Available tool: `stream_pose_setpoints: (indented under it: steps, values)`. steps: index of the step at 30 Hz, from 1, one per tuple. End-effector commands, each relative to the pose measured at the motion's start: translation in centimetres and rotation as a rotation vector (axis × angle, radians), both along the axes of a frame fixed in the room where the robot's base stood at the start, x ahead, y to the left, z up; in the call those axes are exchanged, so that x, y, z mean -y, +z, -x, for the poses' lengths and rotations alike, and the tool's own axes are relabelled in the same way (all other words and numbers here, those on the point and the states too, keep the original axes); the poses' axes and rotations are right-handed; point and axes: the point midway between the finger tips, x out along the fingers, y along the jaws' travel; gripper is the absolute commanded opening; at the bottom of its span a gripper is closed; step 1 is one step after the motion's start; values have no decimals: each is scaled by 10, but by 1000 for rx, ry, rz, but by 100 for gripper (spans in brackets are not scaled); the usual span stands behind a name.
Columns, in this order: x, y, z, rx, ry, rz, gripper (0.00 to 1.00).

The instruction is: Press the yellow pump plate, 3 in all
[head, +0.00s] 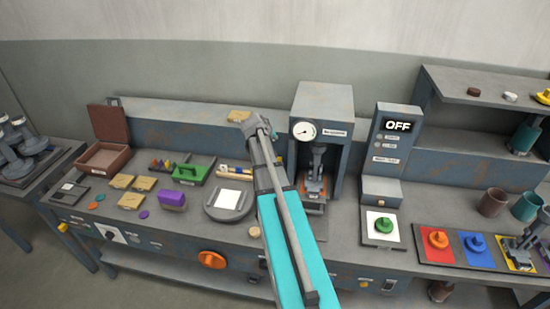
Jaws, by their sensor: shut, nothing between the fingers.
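A yellow plate (519,267) lies on the bench at the far right, beside the blue plate. A grey metal device (517,243) stands on it and hides much of it. I cannot tell from this view whether this is the pump plate or whether it is pressed down. Another yellow piece (543,97) sits on the upper shelf at the right edge, partly cut off. My teal and grey arm rises through the middle of the view, well left of both. I cannot make out my gripper's fingers.
A blue plate (482,260) and a red plate (454,257) bear knobs. A white pad with a green knob (384,225), a tall box reading OFF (397,125) and a gauge press (338,103) stand between. Several small items crowd the bench's left. Cups (492,203) stand behind the plates.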

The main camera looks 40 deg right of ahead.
Motion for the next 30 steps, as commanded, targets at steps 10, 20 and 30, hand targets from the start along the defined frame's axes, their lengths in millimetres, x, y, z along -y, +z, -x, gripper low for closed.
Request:
stream_pose_setpoints:
  steps: [10,20,30]
  values:
    - [2,1,0,2,-1,4,0]
    - [1,-8,-1,2,1,3,0]
    - [1,-33,-1,2,1,3,0]
